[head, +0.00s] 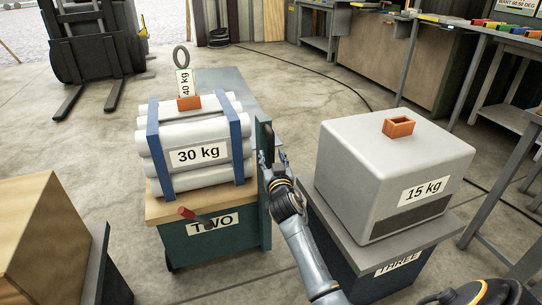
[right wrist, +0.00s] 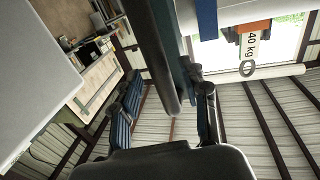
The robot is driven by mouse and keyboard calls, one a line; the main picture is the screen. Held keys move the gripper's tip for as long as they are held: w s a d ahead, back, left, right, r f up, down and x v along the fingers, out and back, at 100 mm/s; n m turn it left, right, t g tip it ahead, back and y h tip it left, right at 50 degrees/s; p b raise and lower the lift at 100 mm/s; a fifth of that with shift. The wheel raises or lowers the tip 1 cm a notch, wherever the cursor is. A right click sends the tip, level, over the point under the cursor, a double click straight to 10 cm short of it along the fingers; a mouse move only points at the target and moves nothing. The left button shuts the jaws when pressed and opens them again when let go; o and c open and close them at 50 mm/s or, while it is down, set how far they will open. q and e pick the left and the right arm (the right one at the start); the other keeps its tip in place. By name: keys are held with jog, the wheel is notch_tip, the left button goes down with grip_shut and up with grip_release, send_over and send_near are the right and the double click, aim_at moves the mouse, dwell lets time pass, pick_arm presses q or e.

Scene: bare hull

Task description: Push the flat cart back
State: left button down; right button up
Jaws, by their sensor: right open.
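My right gripper (head: 275,160) is at the upper part of this panel. In the right wrist view, my open fingers (right wrist: 165,95) lie either side of a dark upright part (right wrist: 154,45); contact cannot be told. My left gripper is not in view.
To the right, close by, stands a cart marked THREE (head: 398,264) with a grey 15 kg block (head: 375,170). A wooden box (head: 35,235) is at left. A forklift (head: 95,40) stands behind left.

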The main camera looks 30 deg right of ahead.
jog(key=shift+x, duration=1.25)
jog(key=shift+a, duration=0.1)
grip_shut()
